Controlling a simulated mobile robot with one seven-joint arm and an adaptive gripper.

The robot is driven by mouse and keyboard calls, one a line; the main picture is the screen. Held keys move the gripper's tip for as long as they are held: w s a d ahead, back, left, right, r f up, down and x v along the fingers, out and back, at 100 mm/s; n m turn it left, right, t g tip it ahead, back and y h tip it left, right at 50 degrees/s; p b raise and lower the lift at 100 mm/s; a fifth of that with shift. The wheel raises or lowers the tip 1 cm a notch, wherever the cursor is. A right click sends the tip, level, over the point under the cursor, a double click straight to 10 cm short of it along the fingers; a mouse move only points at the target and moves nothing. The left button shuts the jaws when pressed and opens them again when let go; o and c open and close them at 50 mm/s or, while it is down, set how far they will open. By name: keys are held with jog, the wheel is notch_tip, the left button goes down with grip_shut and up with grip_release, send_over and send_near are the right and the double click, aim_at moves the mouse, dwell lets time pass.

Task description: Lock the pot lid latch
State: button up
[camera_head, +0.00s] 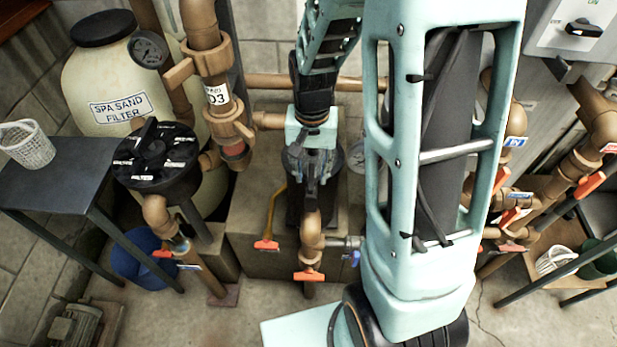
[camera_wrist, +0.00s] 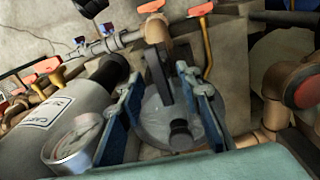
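The pot lid (camera_wrist: 160,118) is a grey, partly see-through round cover with a black knob (camera_wrist: 180,132) on it, in the middle of the wrist view. A dark upright bar (camera_wrist: 160,78) rises at its far side; it may be the latch, but I cannot tell for sure. My gripper (camera_wrist: 160,75) is open, with one blue finger on each side of the bar and lid. Contact cannot be made out. In the head view my gripper (camera_head: 311,182) points down over the pot, hiding most of the lid.
A pipe with orange-handled valves (camera_head: 309,275) stands just in front of the pot. A grey motor cylinder (camera_wrist: 62,112) and a pressure gauge (camera_wrist: 72,145) lie left in the wrist view. The sand filter (camera_head: 110,75), black multiport valve (camera_head: 156,155) and table (camera_head: 60,185) are left.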

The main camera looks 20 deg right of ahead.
notch_tip(320, 180, up, 7)
jog(key=p, duration=0.5)
jog(key=shift+r, duration=0.1)
